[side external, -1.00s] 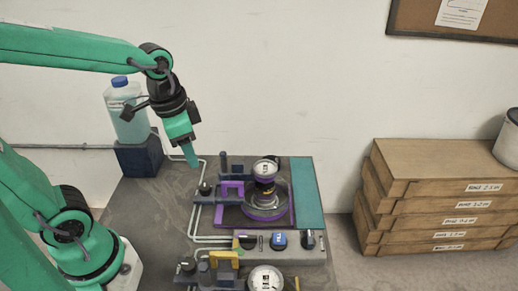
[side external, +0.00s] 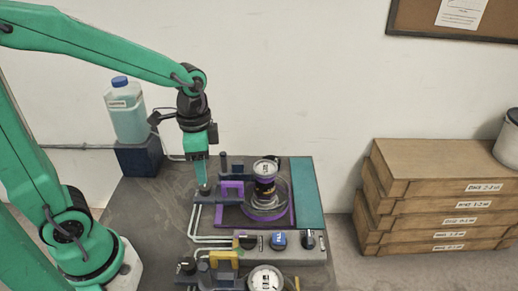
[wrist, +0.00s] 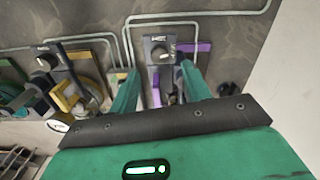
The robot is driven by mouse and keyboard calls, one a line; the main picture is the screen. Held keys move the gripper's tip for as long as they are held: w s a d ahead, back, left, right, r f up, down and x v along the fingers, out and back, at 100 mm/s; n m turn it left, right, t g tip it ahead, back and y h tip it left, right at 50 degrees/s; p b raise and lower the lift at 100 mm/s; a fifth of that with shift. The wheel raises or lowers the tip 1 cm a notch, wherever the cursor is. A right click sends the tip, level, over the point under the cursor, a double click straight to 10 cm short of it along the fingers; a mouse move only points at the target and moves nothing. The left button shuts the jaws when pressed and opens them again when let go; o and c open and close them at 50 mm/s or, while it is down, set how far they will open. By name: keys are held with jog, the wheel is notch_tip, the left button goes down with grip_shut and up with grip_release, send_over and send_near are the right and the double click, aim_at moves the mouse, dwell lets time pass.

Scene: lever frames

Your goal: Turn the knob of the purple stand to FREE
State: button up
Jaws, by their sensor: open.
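A yellow stand (side external: 225,257) with its own knob and gauge stands nearer the camera. A blue button (side external: 279,240) and other controls line the front panel. A jug (side external: 128,112) stands behind at left; stacked wooden boxes (side external: 440,200) stand right, off the bench.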

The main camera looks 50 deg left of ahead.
aim_at(205, 187)
jog(key=shift+f, duration=2.95)
jog(key=shift+c, duration=0.5)
jog(key=c, duration=0.9)
